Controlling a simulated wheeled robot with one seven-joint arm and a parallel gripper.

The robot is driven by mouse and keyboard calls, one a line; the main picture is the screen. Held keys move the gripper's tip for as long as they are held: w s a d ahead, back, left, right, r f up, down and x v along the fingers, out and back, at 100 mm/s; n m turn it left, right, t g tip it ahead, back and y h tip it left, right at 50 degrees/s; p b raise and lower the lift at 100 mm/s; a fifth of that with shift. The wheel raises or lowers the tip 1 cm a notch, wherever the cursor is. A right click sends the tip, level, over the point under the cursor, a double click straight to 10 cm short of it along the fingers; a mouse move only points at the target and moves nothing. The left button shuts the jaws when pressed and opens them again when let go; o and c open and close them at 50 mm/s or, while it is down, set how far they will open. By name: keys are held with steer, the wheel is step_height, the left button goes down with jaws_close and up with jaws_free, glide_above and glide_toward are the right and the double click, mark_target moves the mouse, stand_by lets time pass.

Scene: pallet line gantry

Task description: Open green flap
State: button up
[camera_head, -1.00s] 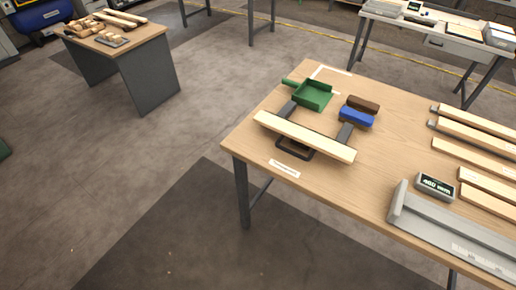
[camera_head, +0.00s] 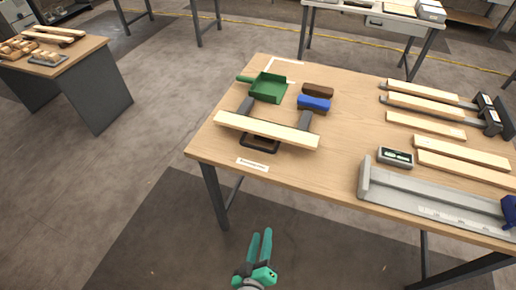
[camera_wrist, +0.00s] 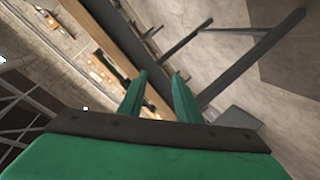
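I see no part that I can clearly tell is a green flap. The green thing on the workbench is a dustpan-like tray with a short handle (camera_head: 268,88), lying near the far left corner in the head view. My gripper (camera_head: 261,234) is green, in front of the workbench and low in the head view, well apart from everything on it. Its two fingers also show in the wrist view (camera_wrist: 159,74), with an empty gap between them.
The workbench (camera_head: 350,140) holds a plank on dark supports (camera_head: 265,130), a blue-and-brown brush (camera_head: 314,103), several wooden boards, a small display (camera_head: 395,157) and a grey measuring rail (camera_head: 430,205). A side table (camera_head: 75,75) stands left. Floor between them is clear.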

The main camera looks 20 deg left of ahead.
steer(key=w+a+r+n, duration=0.4)
steer(key=w+a, duration=0.2)
steer(key=w, duration=0.5)
steer(key=n+t+h, duration=0.1)
steer(key=n+h, duration=0.1)
steer(key=n, duration=0.1)
glide_toward(259, 149)
steer(key=x, duration=1)
steer(key=shift+w+a+f, duration=0.15)
steer(key=shift+w+f, duration=0.15)
jaws_close()
